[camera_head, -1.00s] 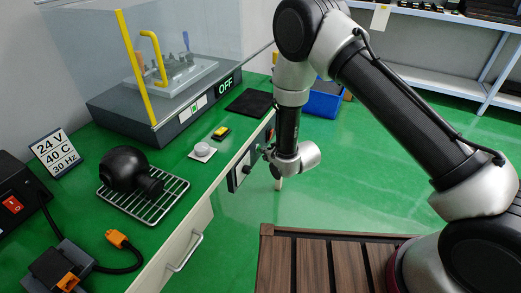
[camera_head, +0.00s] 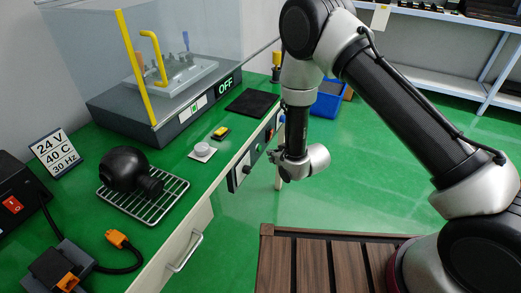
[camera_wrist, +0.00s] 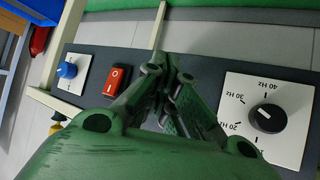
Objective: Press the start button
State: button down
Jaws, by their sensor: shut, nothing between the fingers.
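A grey machine base (camera_head: 158,125) under a clear cover stands at the back of the green table, with a lit "OFF" display (camera_head: 225,86). Its front has pale plates with a small green spot (camera_head: 194,107), perhaps a button; no start label is readable. A control panel (camera_head: 233,181) is on the table's front side. In the wrist view it carries a red rocker switch (camera_wrist: 116,80), a blue knob (camera_wrist: 67,70) and a black frequency dial (camera_wrist: 267,117). My gripper (camera_head: 275,165) is shut and empty, just right of the panel. Its fingers (camera_wrist: 170,75) show between switch and dial.
On the table are a round pale button-like piece (camera_head: 203,149), a yellow-black piece (camera_head: 221,132), a dark pad (camera_head: 252,103) and a black camera-like object (camera_head: 125,169) on a wire rack (camera_head: 160,208). Green floor right of the table is clear around a blue bin (camera_head: 328,100).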

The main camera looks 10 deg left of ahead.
jog(key=shift+s+d, duration=0.35)
jog(key=shift+d, duration=0.6)
jog(key=shift+s+d, duration=0.3)
jog(key=shift+d, duration=0.6)
jog(key=s+d+f+g+h, duration=0.55)
jog(key=s+d, duration=0.35)
jog(key=s, duration=0.2)
jog(key=s+d+r+m, duration=0.2)
jog(key=s+d+r, duration=0.4)
jog(key=r, duration=1)
jog(key=s+d+r+m+t+h, duration=0.1)
jog(key=s+d+r+m, duration=0.2)
jog(key=s+d+r, duration=0.3)
jog(key=s+d+r+m, duration=0.3)
jog(key=s+d+r, duration=0.3)
jog(key=d+r, duration=0.8)
notch_tip(320, 180, up, 12)
jog(key=shift+s+r, duration=0.1)
jog(key=shift+s, duration=0.1)
